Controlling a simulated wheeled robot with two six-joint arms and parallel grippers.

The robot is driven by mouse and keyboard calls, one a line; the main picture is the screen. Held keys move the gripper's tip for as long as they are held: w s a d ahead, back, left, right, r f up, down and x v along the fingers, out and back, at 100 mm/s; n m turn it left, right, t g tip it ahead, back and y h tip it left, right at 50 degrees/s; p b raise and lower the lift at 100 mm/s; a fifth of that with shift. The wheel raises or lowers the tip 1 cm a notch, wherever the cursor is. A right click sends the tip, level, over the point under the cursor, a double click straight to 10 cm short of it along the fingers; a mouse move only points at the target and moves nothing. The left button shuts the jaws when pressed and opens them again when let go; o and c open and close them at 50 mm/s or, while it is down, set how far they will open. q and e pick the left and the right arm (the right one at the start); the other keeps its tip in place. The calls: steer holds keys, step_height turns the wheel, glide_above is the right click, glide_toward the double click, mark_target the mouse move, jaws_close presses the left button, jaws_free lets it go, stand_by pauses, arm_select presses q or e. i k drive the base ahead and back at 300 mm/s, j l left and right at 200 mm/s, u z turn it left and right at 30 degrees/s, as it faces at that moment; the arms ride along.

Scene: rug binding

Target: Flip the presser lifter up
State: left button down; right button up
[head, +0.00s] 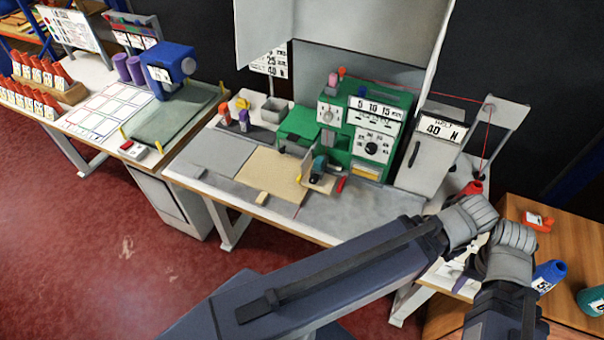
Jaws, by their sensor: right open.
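The green binding machine (391,108) stands on the workbench with dials and number plates on its front. A small red lever (341,184), which looks like the presser lifter, sits low at the front right of the sewing head and slants; I cannot tell its exact position.
A grey 40 N box (430,155) and a thread stand (498,115) are right of the machine. A red cone (472,187) stands near my arm. A wooden cabinet (575,245) is at the right. Grey bench surface (355,213) in front of the machine is free.

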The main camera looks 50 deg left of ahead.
mark_target(345, 176)
steer(key=k+u, duration=0.1)
steer(key=u, duration=0.75)
steer(key=k+j+u, duration=0.1)
steer(key=u, duration=0.3)
